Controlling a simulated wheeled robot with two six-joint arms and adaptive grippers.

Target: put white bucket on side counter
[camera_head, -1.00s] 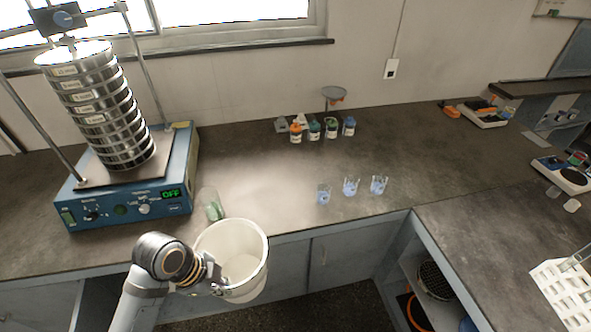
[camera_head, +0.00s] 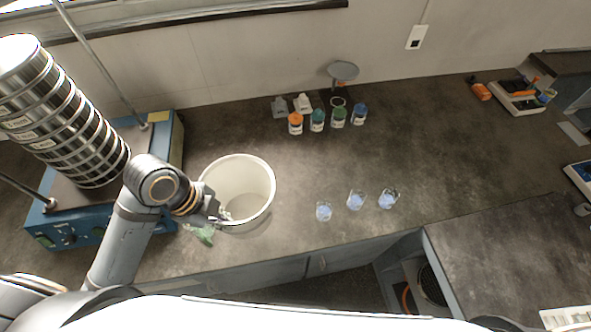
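The white bucket (camera_head: 240,172) is upright with its open top facing up, above the back counter, to the right of the sieve shaker. I cannot tell whether its base touches the counter. My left gripper (camera_head: 222,212) is at the bucket's near left rim and appears shut on it; the fingertips are partly hidden. The side counter (camera_head: 500,240) is at the right, joined to the back counter (camera_head: 420,130), and its near part is bare. My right gripper is not in view.
The sieve shaker (camera_head: 60,120) stands close at the left. A green-tinted item (camera_head: 202,234) lies near the bucket. Several small beakers (camera_head: 356,200) stand to its right, with bottles (camera_head: 317,119) and a grey-topped stand (camera_head: 342,71) behind. A balance (camera_head: 522,97) sits at far right.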

